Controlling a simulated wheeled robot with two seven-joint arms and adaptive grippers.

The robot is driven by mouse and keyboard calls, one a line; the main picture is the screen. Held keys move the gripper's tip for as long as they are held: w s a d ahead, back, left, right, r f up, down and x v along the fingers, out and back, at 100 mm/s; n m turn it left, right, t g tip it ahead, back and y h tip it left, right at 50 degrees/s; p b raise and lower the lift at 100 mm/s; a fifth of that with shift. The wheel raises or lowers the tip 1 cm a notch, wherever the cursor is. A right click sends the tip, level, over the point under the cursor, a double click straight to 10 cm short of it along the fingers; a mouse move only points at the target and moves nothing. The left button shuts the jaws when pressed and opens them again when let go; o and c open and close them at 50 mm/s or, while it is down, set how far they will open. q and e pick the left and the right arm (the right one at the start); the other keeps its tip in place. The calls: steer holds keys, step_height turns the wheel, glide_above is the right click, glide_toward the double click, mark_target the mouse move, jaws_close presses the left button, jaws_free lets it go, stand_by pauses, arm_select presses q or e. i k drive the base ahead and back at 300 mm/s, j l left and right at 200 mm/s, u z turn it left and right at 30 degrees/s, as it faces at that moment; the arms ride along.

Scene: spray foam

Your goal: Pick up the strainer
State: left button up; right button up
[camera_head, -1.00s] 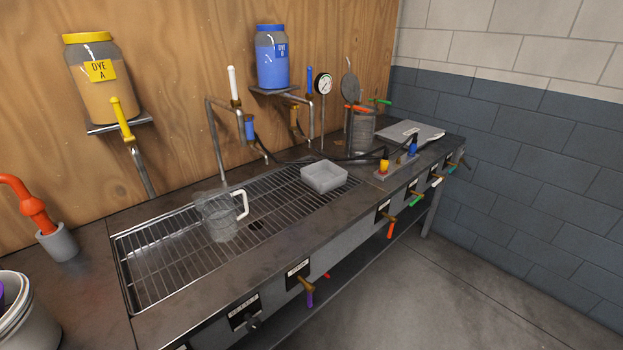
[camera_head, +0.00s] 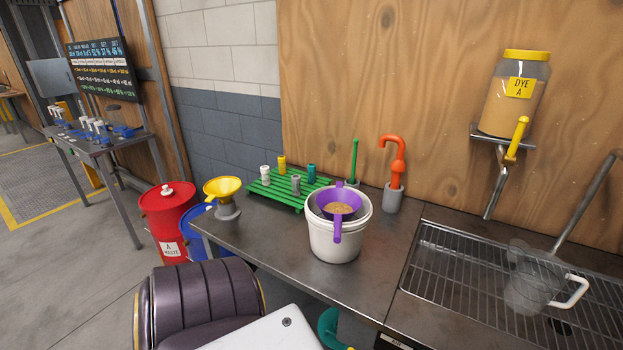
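The strainer (camera_head: 337,230) is purple and rests in the mouth of a white bucket (camera_head: 334,247) on the metal counter. Its handle lies over the bucket's near rim and hangs down in front. Tan grainy material shows inside its bowl. The strainer's underside is hidden inside the bucket.
A green rack (camera_head: 290,187) with several small bottles stands behind the bucket at left. A yellow funnel (camera_head: 223,188) is at the counter's left end. An orange hooked tool (camera_head: 394,173) stands behind at right. A clear pitcher (camera_head: 530,290) stands on the sink grate.

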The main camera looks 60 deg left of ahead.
mark_target(340, 204)
steer(key=u, duration=1.75)
steer(key=k+j, duration=0.1)
steer(key=j, duration=0.2)
steer(key=k+j+z, duration=0.1)
steer(key=j, duration=0.25)
